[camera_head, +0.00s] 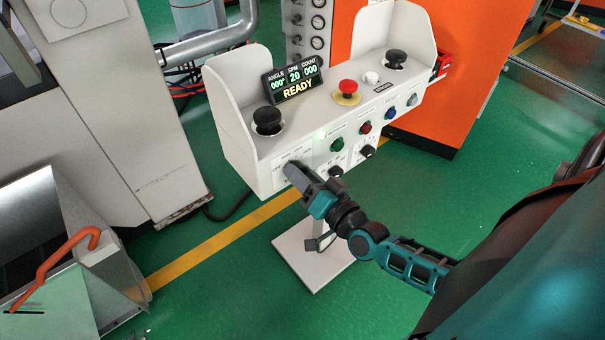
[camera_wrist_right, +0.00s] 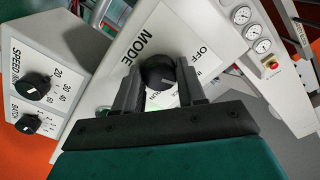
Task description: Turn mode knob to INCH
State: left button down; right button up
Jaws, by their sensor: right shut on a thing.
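The black mode knob (camera_wrist_right: 157,71) shows in the right wrist view beside the printed word MODE, with OFF to its upper right. Part of a RUN label shows below it; the rest of the lettering is hidden by my fingers, and I cannot read INCH. My right gripper (camera_wrist_right: 158,82) is shut on the mode knob, one finger on each side. A pale pointer mark shows low on the knob's face, toward the lower right. In the head view my right gripper (camera_head: 294,168) reaches the left front of the control console (camera_head: 240,128) and hides the knob. My left gripper is not in view.
The console carries a READY display (camera_head: 292,82), a red stop button (camera_head: 347,87) and black palm buttons (camera_head: 267,118). Two black knobs (camera_head: 367,151) sit right of my gripper. A speed knob (camera_wrist_right: 33,86) shows in the wrist view. Green floor lies below.

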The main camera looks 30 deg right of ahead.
jog(key=o, duration=1.1)
jog(key=shift+c, duration=0.2)
jog(key=s+d, duration=0.1)
jog(key=s, duration=1.1)
jog(key=shift+s+p, duration=0.35)
jog(key=shift+s, duration=0.05)
